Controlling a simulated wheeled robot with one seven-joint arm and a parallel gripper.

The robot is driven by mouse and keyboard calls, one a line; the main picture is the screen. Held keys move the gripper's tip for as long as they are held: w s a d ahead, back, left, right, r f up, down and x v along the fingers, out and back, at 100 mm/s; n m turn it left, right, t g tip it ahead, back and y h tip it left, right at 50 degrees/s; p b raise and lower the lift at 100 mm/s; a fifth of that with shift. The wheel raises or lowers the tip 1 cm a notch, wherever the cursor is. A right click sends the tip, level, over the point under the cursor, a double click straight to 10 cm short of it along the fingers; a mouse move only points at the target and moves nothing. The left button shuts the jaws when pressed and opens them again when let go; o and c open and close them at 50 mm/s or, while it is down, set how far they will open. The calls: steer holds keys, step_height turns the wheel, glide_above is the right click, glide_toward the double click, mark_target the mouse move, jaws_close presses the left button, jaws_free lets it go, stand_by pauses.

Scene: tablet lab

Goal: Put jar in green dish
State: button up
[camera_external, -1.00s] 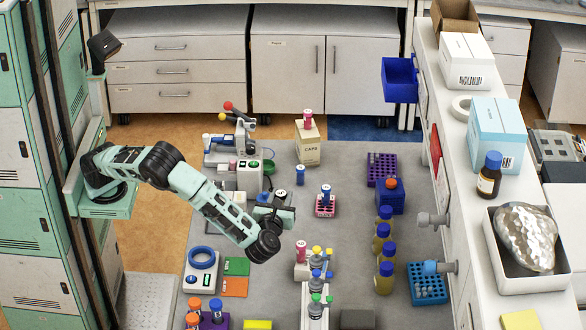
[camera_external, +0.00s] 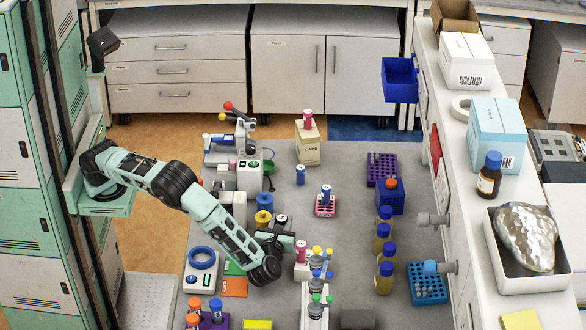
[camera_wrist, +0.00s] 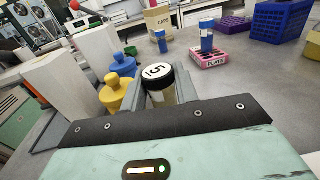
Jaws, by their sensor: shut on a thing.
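The jar (camera_wrist: 158,82) has a black lid with a white numbered label. It sits between the two jaws of my gripper (camera_wrist: 160,95), which is shut on it. In the external view the jar (camera_external: 281,219) shows just beyond my gripper (camera_external: 279,232), near the middle of the grey table. Its lower part is hidden, so I cannot tell its height above the table. A small green dish (camera_external: 268,165) stands at the back left, beside the white equipment, farther from the camera than my gripper.
Blue (camera_external: 264,200) and yellow (camera_external: 263,219) knobbed pieces stand close left of my gripper. A pink rack (camera_external: 325,207) is to the right. A bottle row (camera_external: 316,285) stands in front.

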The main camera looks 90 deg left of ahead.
steer(key=shift+f, duration=0.2)
steer(key=o, duration=0.7)
steer(key=shift+r, duration=0.1)
steer(key=shift+d+r, duration=0.1)
steer(key=shift+r, duration=0.05)
steer(key=d, duration=0.3)
steer(key=s+d+b, duration=0.1)
steer(key=d, duration=0.3)
steer(key=s+d+b, duration=0.1)
steer(key=d, duration=0.3)
steer(key=o, duration=0.4)
steer(key=shift+s+d, duration=0.15)
steer(key=shift+d, duration=0.15)
